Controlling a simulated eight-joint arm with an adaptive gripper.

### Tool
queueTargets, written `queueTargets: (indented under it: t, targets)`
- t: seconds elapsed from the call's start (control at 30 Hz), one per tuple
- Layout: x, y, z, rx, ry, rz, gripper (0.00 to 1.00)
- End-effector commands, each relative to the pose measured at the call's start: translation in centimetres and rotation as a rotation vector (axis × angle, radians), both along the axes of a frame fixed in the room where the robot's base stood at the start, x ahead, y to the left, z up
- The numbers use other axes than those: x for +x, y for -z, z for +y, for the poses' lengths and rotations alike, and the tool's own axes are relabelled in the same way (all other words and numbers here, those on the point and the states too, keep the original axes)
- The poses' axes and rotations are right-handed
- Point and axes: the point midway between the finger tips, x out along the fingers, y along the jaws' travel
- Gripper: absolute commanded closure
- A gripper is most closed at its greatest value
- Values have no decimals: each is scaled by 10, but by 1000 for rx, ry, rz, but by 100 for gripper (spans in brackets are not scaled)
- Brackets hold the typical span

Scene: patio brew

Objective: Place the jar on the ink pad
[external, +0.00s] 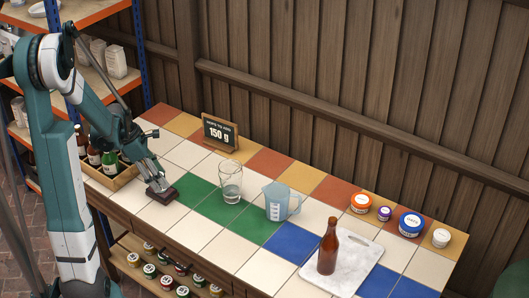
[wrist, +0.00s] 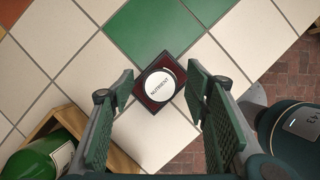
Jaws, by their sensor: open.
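A small round jar with a white lid marked "NUTRIENT" (wrist: 159,84) rests on a dark red square ink pad (wrist: 178,61) in the wrist view. The pad's edges show around the lid. In the external view the ink pad (external: 166,197) lies on the near left of the tiled counter, with the jar mostly hidden by my fingers. My gripper (external: 157,184) is low over the pad. In the wrist view my gripper (wrist: 160,88) is open, with one finger on each side of the jar and visible gaps between.
A wooden crate of bottles (external: 112,176) stands close to the left. A glass (external: 230,182), a measuring jug (external: 279,201) and a brown bottle (external: 328,249) on a marble board (external: 352,266) stand to the right. Several lidded jars line the far right. The counter's front edge is near the pad.

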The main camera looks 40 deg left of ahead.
Motion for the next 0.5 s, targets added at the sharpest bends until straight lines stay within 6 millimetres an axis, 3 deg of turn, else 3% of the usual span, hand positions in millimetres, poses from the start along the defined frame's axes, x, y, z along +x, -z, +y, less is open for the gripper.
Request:
queueTargets:
  t: [0.27,0.5]
  targets:
    - [0,-4,0,0,0,0,53]
    - [-6,-26,6,0,0,0,53]
